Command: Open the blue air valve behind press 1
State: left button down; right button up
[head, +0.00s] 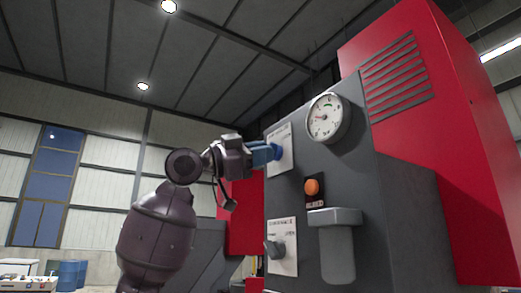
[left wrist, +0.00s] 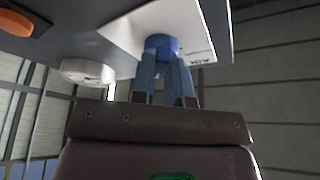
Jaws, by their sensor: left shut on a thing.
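The blue air valve (head: 276,152) is a blue knob on a white plate on the grey press panel (head: 380,220). My left gripper (head: 266,153) reaches it from the left, its blue fingers at the knob. In the left wrist view the blue knob (left wrist: 162,43) sits between the two fingertips of my left gripper (left wrist: 163,58), which are shut on it. The fingers cover part of the knob, and its turned position is hard to read. My right gripper is not in view.
A round gauge (head: 328,118) is right of the valve. Below are an orange bleed button (head: 312,187), a grey cylinder (head: 336,245) and a second knob (head: 274,249) on a white plate. A red housing (head: 430,90) rises behind. Blue drums (head: 68,275) stand far left.

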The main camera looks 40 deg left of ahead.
pick_arm(q)
jog(key=shift+a+r+m, duration=0.15)
jog(key=shift+r+m, duration=0.1)
jog(key=shift+m, duration=0.45)
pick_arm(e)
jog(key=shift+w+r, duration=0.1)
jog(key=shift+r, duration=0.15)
pick_arm(q)
jog(key=c, duration=1.4)
grip_release()
jog(key=shift+o, duration=1)
jog(key=shift+w+f, duration=0.1)
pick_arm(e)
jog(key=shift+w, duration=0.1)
pick_arm(q)
jog(key=shift+o, duration=0.4)
jog(key=shift+w+d, duration=0.1)
jog(key=shift+d, duration=0.1)
pick_arm(e)
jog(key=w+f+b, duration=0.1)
jog(key=b, duration=0.2)
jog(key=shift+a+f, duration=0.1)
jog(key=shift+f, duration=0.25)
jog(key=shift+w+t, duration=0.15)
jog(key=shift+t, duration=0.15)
pick_arm(q)
jog(key=v, duration=1.1)
jog(key=shift+w, duration=0.1)
